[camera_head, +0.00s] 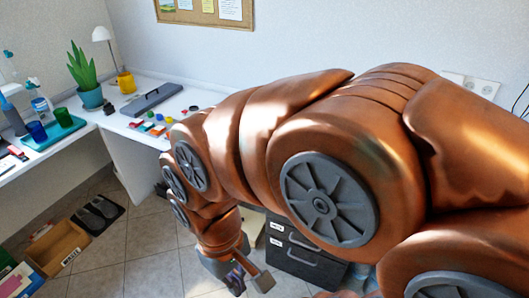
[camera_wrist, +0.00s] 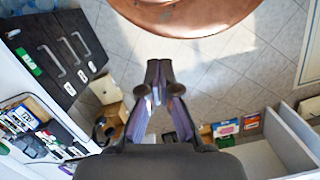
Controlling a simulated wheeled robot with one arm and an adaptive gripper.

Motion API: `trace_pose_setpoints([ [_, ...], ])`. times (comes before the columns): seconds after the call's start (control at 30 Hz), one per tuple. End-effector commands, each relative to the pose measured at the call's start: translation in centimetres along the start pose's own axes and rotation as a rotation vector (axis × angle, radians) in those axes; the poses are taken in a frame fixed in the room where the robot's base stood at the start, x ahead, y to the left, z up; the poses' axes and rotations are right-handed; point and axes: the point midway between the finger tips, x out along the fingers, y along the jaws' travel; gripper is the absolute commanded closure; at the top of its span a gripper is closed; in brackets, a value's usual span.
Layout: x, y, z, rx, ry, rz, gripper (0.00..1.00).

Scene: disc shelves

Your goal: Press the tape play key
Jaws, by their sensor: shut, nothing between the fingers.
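I cannot make out a tape player or its play key in either view. My gripper (camera_wrist: 159,68) points away from the camera in the wrist view, its dark fingers close together with nothing between them. Tiled floor shows beyond the fingertips. In the head view my gripper (camera_head: 243,279) hangs low near the bottom edge, beside a dark drawer cabinet, partly hidden by the wrist. A cluster of small dark and pale items (camera_wrist: 35,145) lies at the left of the wrist view, too small to identify.
The dark drawer cabinet (camera_head: 305,262) stands right of my gripper; it also shows in the wrist view (camera_wrist: 60,58). A white desk (camera_head: 128,148) holds a plant (camera_head: 85,75) and small items. A cardboard box (camera_head: 60,246) sits on the floor. A grey-white shelf (camera_wrist: 290,128) is at right.

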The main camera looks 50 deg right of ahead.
Motion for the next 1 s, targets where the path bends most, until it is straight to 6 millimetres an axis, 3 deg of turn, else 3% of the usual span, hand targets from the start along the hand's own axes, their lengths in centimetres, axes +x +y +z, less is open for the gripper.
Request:
trace_pose_setpoints([
  [0.33, -0.1, -0.1, -0.2, 0.008, 0.001, -0.004, 1.0],
  [0.47, -0.6, -0.7, -1.7, 0.085, 0.013, -0.042, 1.0],
  [0.57, -1.6, -1.6, -4.4, 0.216, 0.039, -0.108, 1.0],
  [0.8, -4.6, -3.2, -13.8, 0.694, 0.074, -0.345, 1.0],
  [1.0, -7.0, -1.8, -22.1, 1.141, 0.051, -0.567, 1.0],
])
